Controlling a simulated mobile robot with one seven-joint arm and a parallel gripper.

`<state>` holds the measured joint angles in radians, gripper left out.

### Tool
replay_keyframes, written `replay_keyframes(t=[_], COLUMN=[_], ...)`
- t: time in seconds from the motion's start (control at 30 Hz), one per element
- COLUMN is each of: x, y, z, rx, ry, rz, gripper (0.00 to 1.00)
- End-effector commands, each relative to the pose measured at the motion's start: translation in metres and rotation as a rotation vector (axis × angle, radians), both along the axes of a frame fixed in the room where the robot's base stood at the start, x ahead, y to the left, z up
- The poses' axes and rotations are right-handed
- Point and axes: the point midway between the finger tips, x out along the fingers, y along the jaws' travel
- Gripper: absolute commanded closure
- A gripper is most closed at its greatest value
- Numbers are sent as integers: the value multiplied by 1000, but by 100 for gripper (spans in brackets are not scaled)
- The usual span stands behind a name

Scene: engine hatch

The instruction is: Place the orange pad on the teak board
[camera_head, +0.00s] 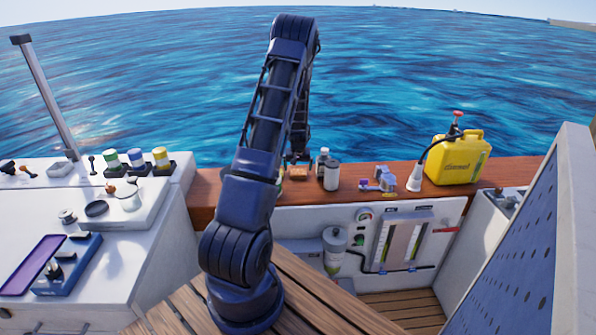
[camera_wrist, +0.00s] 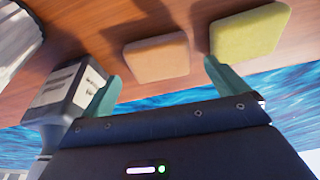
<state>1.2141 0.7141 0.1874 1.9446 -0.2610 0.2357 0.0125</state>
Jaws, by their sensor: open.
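The orange pad (camera_head: 299,173) lies flat on the reddish-brown wooden ledge (camera_head: 400,190), just beyond my arm. It also shows in the wrist view (camera_wrist: 157,57). My gripper (camera_wrist: 162,84) is open, and its two green fingertips are apart, with the orange pad ahead of the gap between them. Nothing is held. In the head view my gripper (camera_head: 297,158) is small and partly hidden, close above the pad. Slatted wooden planking (camera_head: 310,290) lies in front, around my arm's base. I cannot tell which wooden surface is the teak board.
A yellow-green pad (camera_wrist: 250,32) lies right of the orange one in the wrist view. A grey-white canister (camera_head: 332,175) stands close right of my gripper. A yellow jug (camera_head: 458,158) stands farther right. A white counter (camera_head: 150,240) with several items is at left.

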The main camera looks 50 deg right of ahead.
Motion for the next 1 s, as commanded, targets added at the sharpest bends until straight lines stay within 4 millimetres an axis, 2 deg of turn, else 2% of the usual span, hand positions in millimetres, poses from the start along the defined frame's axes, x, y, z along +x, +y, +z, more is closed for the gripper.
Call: replay_keyframes(t=[0.03, 0.3, 0.5, 0.7, 0.87, 1.0], x=[-2, -10, -15, -17, -17, -9], y=[1, 10, 15, 18, 19, 27], z=[10, 53, 78, 90, 92, 101], rx=[-3, -3, -2, -1, -1, -5], ry=[-2, -1, -1, 0, -1, 3], rz=[-1, 0, -1, -1, 0, 14], gripper=[2, 2, 2, 2, 2, 2])
